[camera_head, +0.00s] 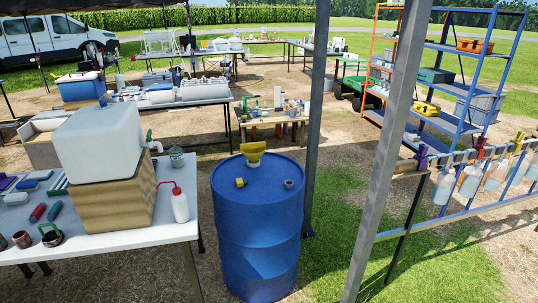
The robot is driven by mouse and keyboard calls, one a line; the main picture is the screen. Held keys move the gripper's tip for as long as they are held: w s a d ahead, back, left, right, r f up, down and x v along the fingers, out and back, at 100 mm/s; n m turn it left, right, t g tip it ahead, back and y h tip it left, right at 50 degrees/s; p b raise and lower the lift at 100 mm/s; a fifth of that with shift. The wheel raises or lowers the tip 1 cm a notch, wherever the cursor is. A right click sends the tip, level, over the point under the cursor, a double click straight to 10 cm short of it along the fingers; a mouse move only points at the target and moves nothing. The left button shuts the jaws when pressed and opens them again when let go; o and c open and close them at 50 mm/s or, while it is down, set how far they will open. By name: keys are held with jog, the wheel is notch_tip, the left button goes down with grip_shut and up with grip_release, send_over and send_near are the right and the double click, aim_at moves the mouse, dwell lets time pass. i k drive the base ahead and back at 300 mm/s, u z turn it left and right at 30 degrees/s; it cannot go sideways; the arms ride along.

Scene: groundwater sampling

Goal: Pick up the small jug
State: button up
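I cannot tell for sure which thing is the small jug. A small dark brown vessel with a green looped handle (51,236) stands near the front edge of the white table at the lower left. Another small dark brown vessel (21,240) stands left of it. A grey-green lidded pot (176,156) stands at the back right of the same table. My gripper is not in view.
The white table (95,250) also bears a big white tank (98,140) on a wooden block (115,203) and a red-capped wash bottle (180,207). A blue drum (255,235) stands right of it. Grey posts (385,160) rise further right. Grass (445,265) is open there.

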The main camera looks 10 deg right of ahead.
aim_at(176, 154)
jog(key=u, duration=0.15)
jog(key=i, duration=0.9)
jog(key=z, duration=0.05)
